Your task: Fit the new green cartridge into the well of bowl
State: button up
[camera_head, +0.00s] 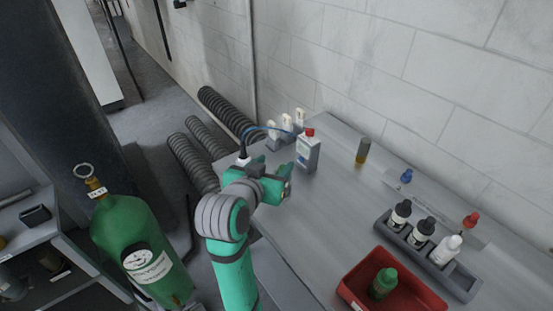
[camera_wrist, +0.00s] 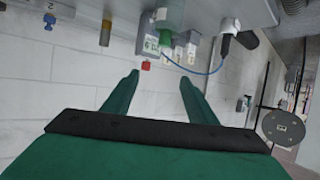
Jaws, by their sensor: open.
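My gripper (camera_head: 275,178) is open and empty, above the left end of the grey bench (camera_head: 335,215). Its two green fingers show apart in the wrist view (camera_wrist: 160,80). A green bottle-like object (camera_head: 384,282) stands in the red tray (camera_head: 424,290). I cannot make out a bowl or its well.
Small white units (camera_head: 287,122) with a blue cable stand behind the gripper. An amber vial (camera_head: 363,150) stands near the wall. A grey rack (camera_head: 462,284) holds dropper bottles at right. A green gas cylinder (camera_head: 130,225) stands left. The middle of the bench is clear.

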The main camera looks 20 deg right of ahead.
jog(key=s+a+f+n+t+y, duration=0.2)
jog(key=s+a+f+n, duration=0.3)
jog(key=f, duration=0.6)
jog(key=s+a+f+n+t+y, duration=0.1)
jog(key=s+a+f+n+y, duration=0.15)
jog(key=s+a+f, duration=0.55)
jog(key=s+a+f+t+y, duration=0.1)
jog(key=s+f+y, duration=0.1)
jog(key=s, duration=1.1)
jog(key=s+a+f+y, duration=0.1)
jog(key=s+f, duration=0.2)
jog(key=s, duration=1)
jog(key=shift+a+t+y, duration=0.15)
jog(key=shift+t+y, duration=0.2)
jog(key=shift+t, duration=0.05)
